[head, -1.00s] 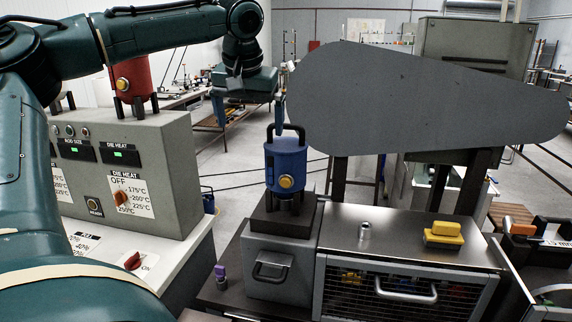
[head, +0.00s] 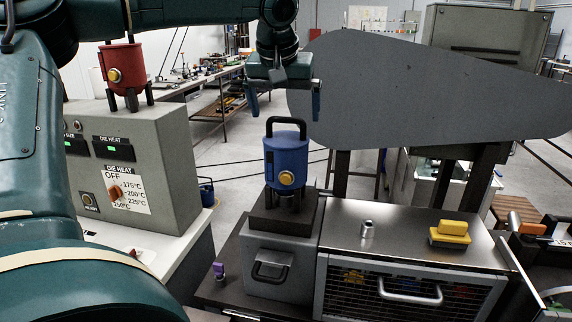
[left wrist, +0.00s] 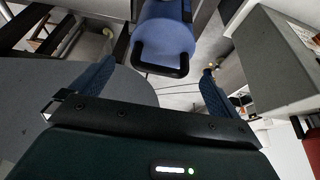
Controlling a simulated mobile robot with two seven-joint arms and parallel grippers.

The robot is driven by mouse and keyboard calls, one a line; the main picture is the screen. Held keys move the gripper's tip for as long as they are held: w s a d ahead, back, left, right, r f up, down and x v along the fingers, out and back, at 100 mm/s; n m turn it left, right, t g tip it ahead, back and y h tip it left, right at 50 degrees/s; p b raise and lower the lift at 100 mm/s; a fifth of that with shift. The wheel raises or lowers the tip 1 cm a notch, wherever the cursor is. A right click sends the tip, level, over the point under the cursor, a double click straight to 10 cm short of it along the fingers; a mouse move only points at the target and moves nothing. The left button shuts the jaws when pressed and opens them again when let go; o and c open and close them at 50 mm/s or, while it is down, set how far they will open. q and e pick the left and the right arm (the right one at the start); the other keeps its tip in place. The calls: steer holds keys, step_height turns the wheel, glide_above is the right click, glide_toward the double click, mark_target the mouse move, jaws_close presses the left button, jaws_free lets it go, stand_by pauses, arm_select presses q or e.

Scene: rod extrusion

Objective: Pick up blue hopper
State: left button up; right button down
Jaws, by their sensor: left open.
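The blue hopper (head: 287,160) stands upright on the dark top of a grey block, its black handle loop uppermost and a yellow knob on its front. My left gripper (head: 284,104) is above the hopper, pointing down, with its two blue fingers spread wide to either side. It is apart from the handle and empty. In the left wrist view the hopper (left wrist: 166,32) and its black handle show ahead, between the open fingers (left wrist: 155,80). My right gripper is not in view.
A red hopper (head: 124,68) stands on the grey control box (head: 150,150) at left. A large grey panel (head: 420,90) is close behind and right. A metal cabinet (head: 400,235) with a yellow block (head: 450,232) and a small metal cylinder (head: 367,229) stands right of the hopper.

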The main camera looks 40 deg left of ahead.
mark_target(286, 119)
arm_select(q)
steer(key=x, duration=0.4)
steer(key=shift+s+a+f, duration=0.1)
steer(key=shift+c, duration=0.4)
steer(key=c, duration=1.9)
steer(key=shift+c, duration=0.4)
